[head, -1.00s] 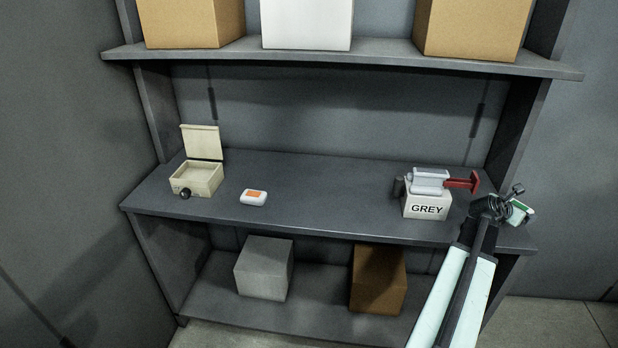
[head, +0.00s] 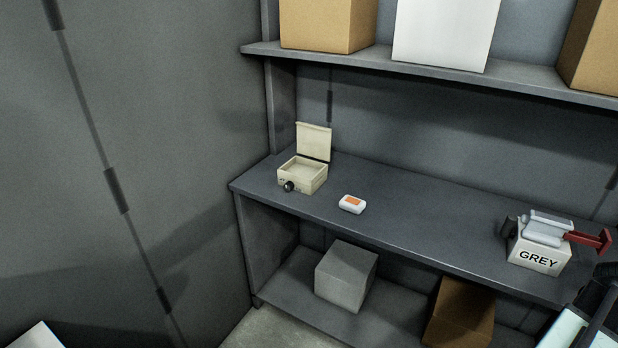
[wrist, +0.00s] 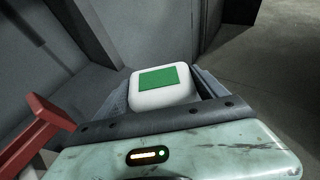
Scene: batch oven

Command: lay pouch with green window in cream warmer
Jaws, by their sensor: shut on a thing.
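The white pouch with the green window (wrist: 162,88) is between the fingers of my gripper (wrist: 165,92) in the wrist view, and the gripper is shut on it. In the head view my arm is at the lower right corner and the pouch is out of sight. The cream warmer (head: 302,176) stands on the left part of the middle shelf. Its lid (head: 313,141) is raised, its inside looks empty, and a dark knob (head: 289,187) is on its front. My gripper is far to its right.
A white pouch with an orange window (head: 352,204) lies on the middle shelf (head: 420,222), right of the warmer. A box labelled GREY (head: 538,257) with a red handle (head: 592,241) stands at the right. The shelf between them is clear. An upper shelf (head: 400,72) overhangs.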

